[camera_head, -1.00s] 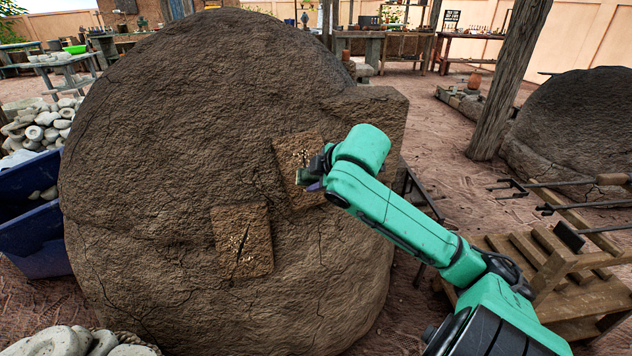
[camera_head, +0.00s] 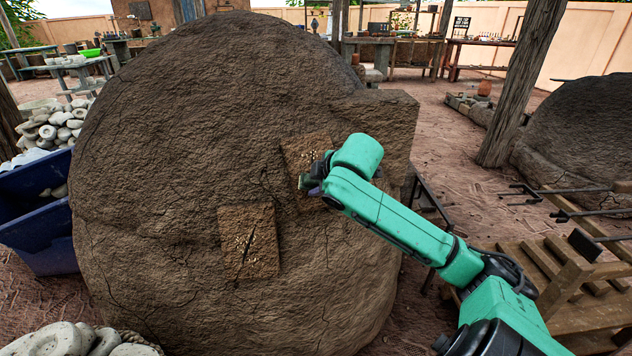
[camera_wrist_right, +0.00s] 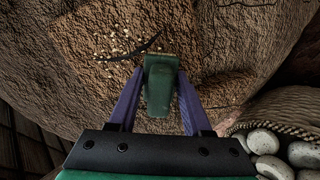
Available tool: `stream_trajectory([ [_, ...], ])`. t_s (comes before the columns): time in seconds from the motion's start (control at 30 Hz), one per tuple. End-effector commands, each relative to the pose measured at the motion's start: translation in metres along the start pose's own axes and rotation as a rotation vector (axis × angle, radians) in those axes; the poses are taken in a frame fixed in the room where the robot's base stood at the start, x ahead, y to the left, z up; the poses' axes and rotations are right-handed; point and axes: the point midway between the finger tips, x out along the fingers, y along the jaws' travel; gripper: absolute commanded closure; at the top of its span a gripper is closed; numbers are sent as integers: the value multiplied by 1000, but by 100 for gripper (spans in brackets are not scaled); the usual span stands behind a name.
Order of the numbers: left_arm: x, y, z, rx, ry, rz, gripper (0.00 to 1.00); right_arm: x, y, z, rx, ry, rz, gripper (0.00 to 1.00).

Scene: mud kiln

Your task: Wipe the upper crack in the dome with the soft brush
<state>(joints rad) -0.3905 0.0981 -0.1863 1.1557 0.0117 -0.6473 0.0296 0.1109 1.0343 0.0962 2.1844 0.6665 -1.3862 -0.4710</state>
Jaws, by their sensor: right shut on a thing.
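The big brown mud dome (camera_head: 170,150) fills the middle of the head view. Its upper patch (camera_head: 296,150) carries pale crumbs; my gripper covers its lower part. A lower patch (camera_head: 232,258) with a dark crack (camera_head: 246,243) and pale crumbs sits below and left. My right gripper (camera_head: 308,184) is at the upper patch. In the right wrist view its purple fingers are shut on the green soft brush (camera_wrist_right: 162,88). The upper crack (camera_wrist_right: 146,46) shows dark just above the brush head, with crumbs (camera_wrist_right: 116,42) around it. I cannot tell whether the bristles touch the surface.
A blue bin (camera_head: 40,225) stands left of the dome, with pale stones (camera_head: 52,128) behind it. A wooden rack (camera_head: 550,275) stands at right under my right arm. A wooden post (camera_head: 515,85) and a second dome (camera_head: 585,135) are further right.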

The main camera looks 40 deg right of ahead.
Motion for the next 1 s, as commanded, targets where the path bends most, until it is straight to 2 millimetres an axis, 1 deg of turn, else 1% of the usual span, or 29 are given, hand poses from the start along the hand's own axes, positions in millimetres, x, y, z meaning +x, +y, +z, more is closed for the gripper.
stream_trajectory([
  [1.0, -6, 0, -1, 0, 1, 0, 50, 18, 1, 2, 1, 0, 1, 95],
])
